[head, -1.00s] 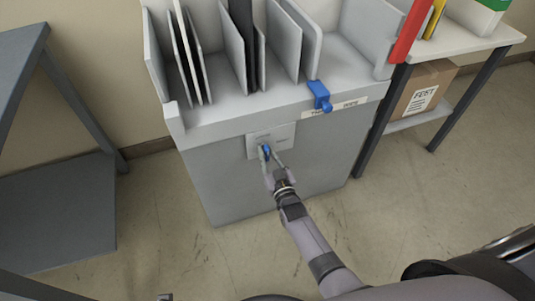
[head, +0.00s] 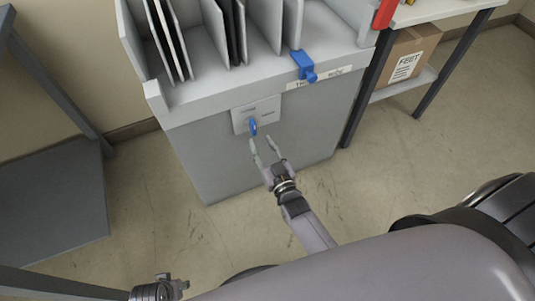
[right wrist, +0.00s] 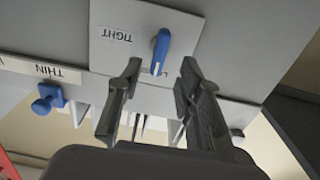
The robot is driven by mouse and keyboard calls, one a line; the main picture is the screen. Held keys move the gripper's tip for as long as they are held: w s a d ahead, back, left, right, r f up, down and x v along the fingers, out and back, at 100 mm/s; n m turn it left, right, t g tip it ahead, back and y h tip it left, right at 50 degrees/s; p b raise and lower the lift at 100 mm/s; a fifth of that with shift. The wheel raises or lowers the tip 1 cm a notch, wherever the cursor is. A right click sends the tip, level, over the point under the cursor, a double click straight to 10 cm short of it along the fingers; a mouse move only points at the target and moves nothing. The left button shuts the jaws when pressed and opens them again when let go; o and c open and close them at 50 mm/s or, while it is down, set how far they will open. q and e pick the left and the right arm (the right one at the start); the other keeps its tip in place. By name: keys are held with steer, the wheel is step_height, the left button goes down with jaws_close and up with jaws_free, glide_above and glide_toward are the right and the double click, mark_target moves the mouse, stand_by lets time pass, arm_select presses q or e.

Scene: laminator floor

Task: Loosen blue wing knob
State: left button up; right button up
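The blue wing knob (head: 253,127) sits on a light plate (head: 268,108) on the front of the grey cabinet. In the right wrist view the knob (right wrist: 160,50) stands nearly upright, slightly tilted, beside the upside-down word TIGHT on the plate (right wrist: 115,40). My right gripper (head: 263,143) is open and empty, just in front of and below the knob. Its two fingers (right wrist: 160,78) are apart, with the knob beyond the gap between them, apparently untouched. Part of what looks like my left gripper (head: 178,286) shows at the bottom left; its fingers are unclear.
A blue slider (head: 305,66) is on the cabinet's front ledge beside a label strip (head: 330,76). Grey dividers (head: 265,20) stand on top. A shelf with a cardboard box (head: 408,55) is at right, a grey table (head: 50,205) at left. Floor in front is clear.

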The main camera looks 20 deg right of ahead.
steer(key=s, duration=0.4)
steer(key=shift+s, duration=0.15)
stand_by(0.4)
steer(key=s+d+f+n+g, duration=0.1)
steer(key=s+f+g, duration=1.05)
steer(key=f, duration=0.35)
arm_select(q)
steer(key=s+a+f+p, duration=0.1)
steer(key=s+p, duration=0.7)
steer(key=s, duration=0.1)
steer(key=s+a+f+g+p, duration=0.1)
steer(key=s+a+f+p, duration=0.1)
steer(key=s+p, duration=0.7)
steer(key=shift+s+a+f+g, duration=0.15)
steer(key=shift+g, duration=0.15)
arm_select(e)
steer(key=s+d+f+g, duration=0.1)
steer(key=s+f, duration=0.1)
steer(key=s, duration=0.7)
steer(key=s+d+f+g, duration=0.1)
steer(key=s+d+g, duration=0.1)
steer(key=s, duration=0.7)
steer(key=s+d+f+g, duration=0.2)
steer(key=s, duration=0.8)
steer(key=shift+f+n+h, duration=0.3)
steer(key=shift+n, duration=0.1)
